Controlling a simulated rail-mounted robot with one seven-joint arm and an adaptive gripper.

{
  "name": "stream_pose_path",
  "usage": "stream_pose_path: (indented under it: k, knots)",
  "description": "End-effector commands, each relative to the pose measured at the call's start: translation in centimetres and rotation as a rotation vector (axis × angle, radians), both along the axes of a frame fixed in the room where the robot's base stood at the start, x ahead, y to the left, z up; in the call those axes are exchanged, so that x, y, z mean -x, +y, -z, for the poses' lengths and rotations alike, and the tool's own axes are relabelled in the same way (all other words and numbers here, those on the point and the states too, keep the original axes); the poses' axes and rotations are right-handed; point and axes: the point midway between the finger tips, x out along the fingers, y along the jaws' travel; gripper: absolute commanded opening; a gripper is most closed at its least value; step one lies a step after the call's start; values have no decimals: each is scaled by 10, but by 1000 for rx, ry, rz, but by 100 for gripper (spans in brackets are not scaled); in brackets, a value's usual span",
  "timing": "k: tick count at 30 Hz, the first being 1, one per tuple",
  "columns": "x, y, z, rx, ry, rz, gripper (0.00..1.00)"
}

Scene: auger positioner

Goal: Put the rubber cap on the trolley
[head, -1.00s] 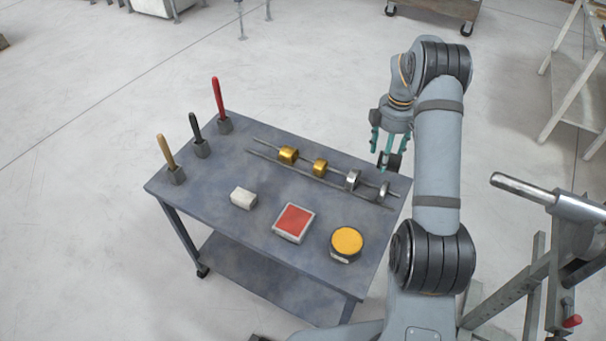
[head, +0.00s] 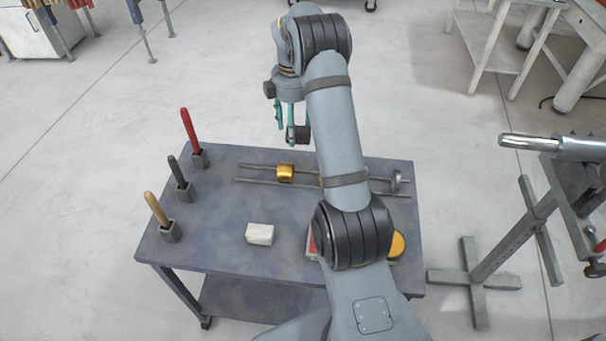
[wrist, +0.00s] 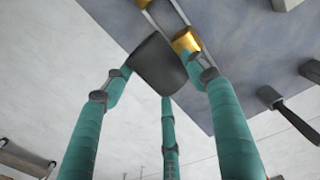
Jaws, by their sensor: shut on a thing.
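The trolley (head: 215,225) is a dark blue-grey wheeled table with a lower shelf, in the middle of the head view. My gripper (head: 292,130) has teal fingers and appears in front of the floor just past the trolley's far edge. It is shut on the black rubber cap (head: 302,134), which is small and partly covered by my arm in the head view. In the wrist view the dark rounded cap (wrist: 158,65) sits between the fingertips, overlapping the line of the trolley's edge (wrist: 225,85). It looks held up, apart from the top.
On the trolley stand three handled tools (head: 187,135), twin rods with a gold ring (head: 285,172) and a silver ring (head: 395,181), and a white block (head: 260,234). My arm hides most of a red-topped box and a yellow-topped tin (head: 397,245). The left middle top is clear.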

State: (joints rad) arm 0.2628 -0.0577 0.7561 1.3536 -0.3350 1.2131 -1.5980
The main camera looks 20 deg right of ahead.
Motion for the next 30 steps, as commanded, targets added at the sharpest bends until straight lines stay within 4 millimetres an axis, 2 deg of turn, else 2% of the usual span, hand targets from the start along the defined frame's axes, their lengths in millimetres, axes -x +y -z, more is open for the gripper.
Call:
stream_pose_path:
  k: [9, 15, 21, 27, 30]
  knots:
    - [-12, 71, 39, -2, 5, -14, 27]
    - [-20, 106, 61, -2, 3, -11, 27]
    - [-22, 116, 71, -1, 3, -8, 27]
    - [-22, 116, 99, -2, 5, -8, 27]
    - [-23, 116, 107, -1, 3, -9, 27]
